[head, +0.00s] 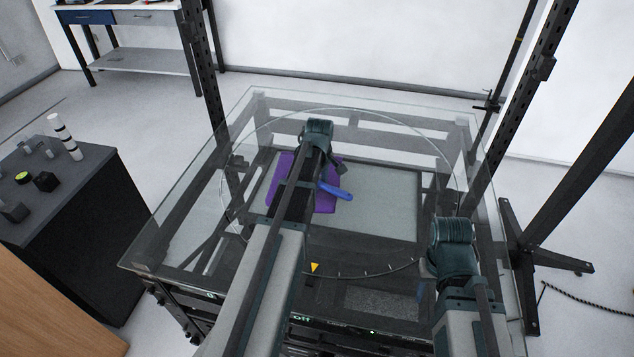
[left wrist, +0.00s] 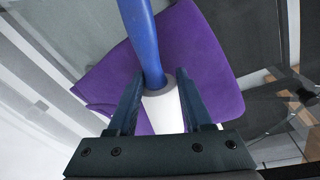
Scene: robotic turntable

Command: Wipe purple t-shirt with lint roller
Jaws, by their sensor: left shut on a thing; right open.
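The purple t-shirt (head: 322,201) lies folded flat on the glass turntable, partly hidden by my left arm in the head view. It also shows in the left wrist view (left wrist: 205,60). The lint roller has a blue handle (head: 337,191) and a white roller end (left wrist: 163,108). My left gripper (left wrist: 160,88) is shut on the lint roller, its fingers on either side near where handle and white roller meet. The roller is over the shirt; I cannot tell whether they touch. My right arm is at the right front of the table; its gripper fingers are hidden in the head view.
The glass table (head: 180,215) has a round turntable with a yellow pointer (head: 315,267) at its front. Dark upright posts (head: 497,150) stand around the table. A dark cabinet (head: 80,215) with small objects stands at the left. The glass right of the shirt is clear.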

